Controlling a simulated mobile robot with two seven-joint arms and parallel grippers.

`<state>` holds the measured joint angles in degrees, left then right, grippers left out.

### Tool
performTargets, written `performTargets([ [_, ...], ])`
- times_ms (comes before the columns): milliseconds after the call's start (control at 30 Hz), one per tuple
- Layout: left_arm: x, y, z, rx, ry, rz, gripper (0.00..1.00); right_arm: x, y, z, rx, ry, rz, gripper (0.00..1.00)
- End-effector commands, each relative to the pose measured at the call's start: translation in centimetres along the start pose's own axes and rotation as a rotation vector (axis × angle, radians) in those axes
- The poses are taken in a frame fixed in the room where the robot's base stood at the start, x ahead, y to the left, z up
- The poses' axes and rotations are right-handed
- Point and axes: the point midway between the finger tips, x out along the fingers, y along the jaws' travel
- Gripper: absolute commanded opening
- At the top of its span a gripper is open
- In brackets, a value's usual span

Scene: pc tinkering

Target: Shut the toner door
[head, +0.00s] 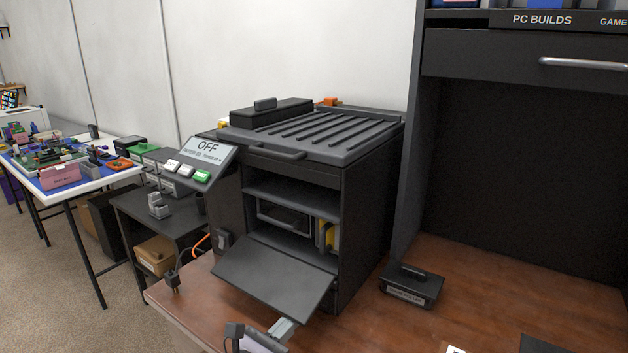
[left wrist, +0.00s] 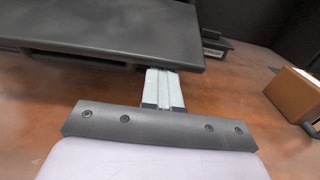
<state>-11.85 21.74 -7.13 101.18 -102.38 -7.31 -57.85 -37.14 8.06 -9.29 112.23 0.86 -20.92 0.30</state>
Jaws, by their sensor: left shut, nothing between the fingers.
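The printer (head: 345,190) stands on the brown desk with its front open. The toner door (head: 275,275) is a dark flat flap, hinged at the bottom and folded down and outward, sloping towards me. It also fills the upper left of the left wrist view (left wrist: 110,28). My left gripper (head: 284,328) is shut and empty, at the front edge of the door near its right corner. In the left wrist view its fingertips (left wrist: 163,72) reach to the door's near edge, seemingly just under it; I cannot tell whether they touch. My right gripper is not in view.
A small black labelled box (head: 412,287) sits on the desk (head: 390,325) right of the printer. A brown box (left wrist: 298,95) shows at the right of the left wrist view. A control panel reading OFF (head: 205,160) stands left of the printer. A dark cabinet (head: 520,170) rises at right.

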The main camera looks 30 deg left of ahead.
Motion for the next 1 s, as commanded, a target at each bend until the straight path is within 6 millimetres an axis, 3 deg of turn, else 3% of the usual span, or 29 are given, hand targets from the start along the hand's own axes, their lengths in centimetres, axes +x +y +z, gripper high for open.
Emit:
performTargets([
  [1000, -0.7, 0.0, 2.1, 0.0, -0.001, 0.0, 0.0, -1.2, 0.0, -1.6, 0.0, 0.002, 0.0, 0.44],
])
